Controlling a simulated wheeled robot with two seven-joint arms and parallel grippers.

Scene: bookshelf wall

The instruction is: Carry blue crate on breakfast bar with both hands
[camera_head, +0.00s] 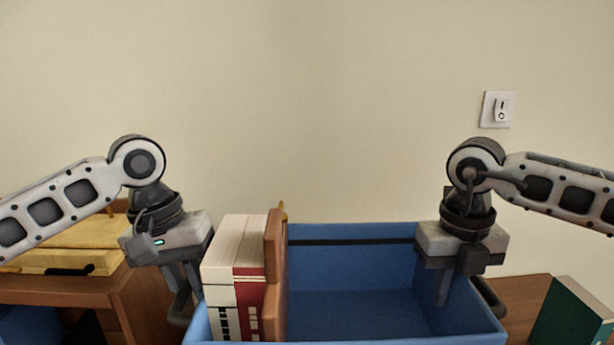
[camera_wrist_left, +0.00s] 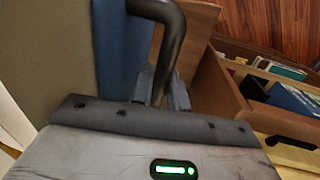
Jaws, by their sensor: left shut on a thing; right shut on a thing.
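The blue crate (camera_head: 350,265) is in the lower middle of the head view, with books (camera_head: 235,265) standing upright at its left end and the rest of its inside empty. My left gripper (camera_head: 185,285) is at the crate's left end, shut on its dark handle. The left wrist view shows that black handle (camera_wrist_left: 168,40) and the blue crate wall (camera_wrist_left: 122,50) close to the fingers. My right gripper (camera_head: 445,280) is at the crate's right end, shut on that side; the fingers partly hide the grip. The crate's underside and what supports it are out of view.
A brown wooden surface (camera_head: 525,293) with a green book (camera_head: 572,318) is at the right. An open drawer (camera_wrist_left: 270,65) shows in the left wrist view.

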